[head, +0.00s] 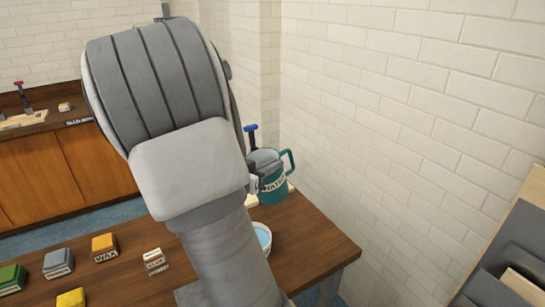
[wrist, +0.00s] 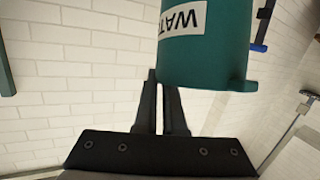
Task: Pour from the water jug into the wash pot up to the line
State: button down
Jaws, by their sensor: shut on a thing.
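The water jug (head: 272,182) is teal with a white label and a handle on its right side. It is at the right end of the bench, above and slightly right of the wash pot, and looks near upright. My gripper (head: 254,183) is at the jug's left side, mostly hidden by my arm. In the wrist view my gripper (wrist: 163,80) has its fingers close together against the jug (wrist: 205,55); the exact grip point is unclear. The wash pot (head: 264,249) is pale, with blue water inside; my arm covers its left part. Its line cannot be seen.
The wooden bench (head: 318,246) holds a yellow-orange block (head: 105,245), a grey block (head: 58,264), a green block (head: 12,278) and a small labelled block (head: 154,261) to the left. A white brick wall (head: 410,110) stands close on the right. A blue-topped tap-like post (head: 251,130) rises behind the jug.

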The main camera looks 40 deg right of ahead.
jog(key=shift+r+m+y+p, duration=0.4)
jog(key=shift+r+y+p, duration=0.8)
jog(key=shift+p, duration=1.75)
jog(key=shift+f+y+p, duration=0.1)
jog(key=shift+y+p, duration=0.2)
jog(key=shift+p, duration=0.15)
jog(key=shift+f, duration=0.15)
jog(key=shift+w+a, duration=0.15)
jog(key=w+a+f+n+t+y+b, duration=0.2)
jog(key=w+a+n+t+y, duration=0.1)
jog(key=a, duration=0.7)
jog(key=w+a+f+n+t+y+b, duration=0.2)
jog(key=w+a+n+t+y, duration=0.1)
jog(key=a, duration=0.7)
jog(key=w+a+f+n+t+y+b, duration=0.2)
jog(key=w+a+n+t+y, duration=0.1)
jog(key=a, duration=0.7)
jog(key=w+n+t, duration=0.1)
jog(key=w+n, duration=0.1)
jog(key=n, duration=0.1)
jog(key=shift+a, duration=0.4)
jog(key=shift+w+f, duration=0.1)
